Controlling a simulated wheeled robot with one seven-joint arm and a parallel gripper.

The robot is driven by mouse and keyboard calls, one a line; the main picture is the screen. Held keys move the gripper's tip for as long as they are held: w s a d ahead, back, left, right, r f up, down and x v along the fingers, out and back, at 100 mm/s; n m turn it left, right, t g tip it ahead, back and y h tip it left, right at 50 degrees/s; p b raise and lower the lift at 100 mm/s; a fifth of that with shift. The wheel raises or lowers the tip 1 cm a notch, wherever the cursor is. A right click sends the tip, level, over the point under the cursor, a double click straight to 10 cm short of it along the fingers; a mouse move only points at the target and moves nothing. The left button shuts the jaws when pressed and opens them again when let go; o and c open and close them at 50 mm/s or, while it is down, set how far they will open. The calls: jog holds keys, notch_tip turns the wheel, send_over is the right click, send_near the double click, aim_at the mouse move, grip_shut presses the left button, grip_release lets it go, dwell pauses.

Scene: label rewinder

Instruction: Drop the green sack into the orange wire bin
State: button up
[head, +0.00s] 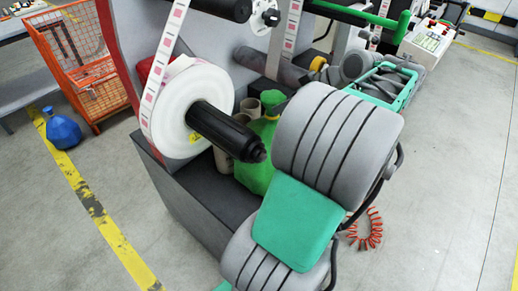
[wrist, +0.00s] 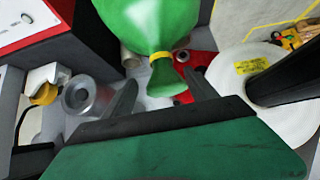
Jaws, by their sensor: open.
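The green sack (head: 258,158) stands on the dark ledge of the rewinder, partly hidden behind my grey and green arm. In the wrist view the sack (wrist: 150,22) hangs in from the top, with a yellow tie (wrist: 161,57) round its neck and a flared green end below it. My gripper (wrist: 160,78) is open, its two dark fingers apart on either side of that flared end. I cannot tell whether either finger touches it. In the head view my arm mostly hides the gripper. The orange wire bin (head: 98,88) stands on the floor at the upper left.
A large white label roll (head: 178,105) on a black spindle (head: 222,128) stands left of the sack. Beige tubes (head: 224,160) sit beside the sack.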

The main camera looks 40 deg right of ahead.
jog(key=x, duration=0.5)
jog(key=p+x, duration=0.1)
jog(key=x, duration=0.1)
jog(key=shift+w+a+f, duration=0.15)
jog(key=shift+w+a, duration=0.15)
jog(key=shift+w, duration=0.05)
grip_shut()
dwell(0.9)
jog(key=shift+d+r, duration=0.1)
jog(key=shift+r, duration=0.1)
